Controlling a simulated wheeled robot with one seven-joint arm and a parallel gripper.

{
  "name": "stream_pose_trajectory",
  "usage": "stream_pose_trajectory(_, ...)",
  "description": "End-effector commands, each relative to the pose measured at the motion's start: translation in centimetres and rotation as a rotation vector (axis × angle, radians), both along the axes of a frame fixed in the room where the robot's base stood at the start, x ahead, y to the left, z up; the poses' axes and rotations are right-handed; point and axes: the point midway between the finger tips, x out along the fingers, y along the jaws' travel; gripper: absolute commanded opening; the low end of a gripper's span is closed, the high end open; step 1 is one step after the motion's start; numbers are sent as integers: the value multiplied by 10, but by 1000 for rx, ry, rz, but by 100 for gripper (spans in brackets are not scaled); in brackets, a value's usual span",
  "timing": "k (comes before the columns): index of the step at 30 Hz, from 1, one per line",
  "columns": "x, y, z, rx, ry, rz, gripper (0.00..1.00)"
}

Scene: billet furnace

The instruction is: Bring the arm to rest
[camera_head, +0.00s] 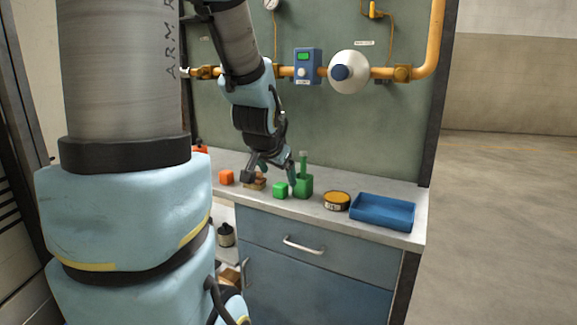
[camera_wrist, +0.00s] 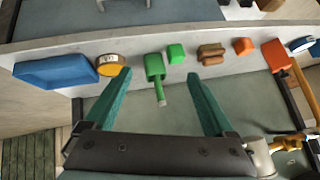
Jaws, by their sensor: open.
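My gripper (camera_head: 271,172) hangs from my bent arm over the counter, in front of the green wall panel. Its two teal fingers are spread apart with nothing between them; they also show in the wrist view (camera_wrist: 159,76). A green block with an upright stem (camera_head: 303,187) stands close to the right finger in the head view. In the wrist view this block (camera_wrist: 154,66) shows beyond the fingers, in the gap between the tips. I cannot tell whether a finger touches anything on the counter.
The counter (camera_head: 388,237) holds a green cube (camera_head: 281,190), an orange cube (camera_head: 226,177), a brown piece (camera_head: 257,184), a yellow-topped round tin (camera_head: 337,201) and a blue tray (camera_head: 382,212). A yellow pipe (camera_head: 430,45), a blue box (camera_head: 308,66) and a white round fitting (camera_head: 349,88) are on the panel behind. Open floor lies right.

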Motion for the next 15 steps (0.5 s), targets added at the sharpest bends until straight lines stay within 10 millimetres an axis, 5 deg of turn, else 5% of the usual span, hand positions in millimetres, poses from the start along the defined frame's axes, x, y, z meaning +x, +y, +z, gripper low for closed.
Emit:
stream_pose_trajectory(3,-46,21,-42,-37,220,149,89)
stream_pose_trajectory(11,-145,43,-92,-91,614,436,89)
stream_pose_trajectory(15,-144,42,-54,-92,614,436,89)
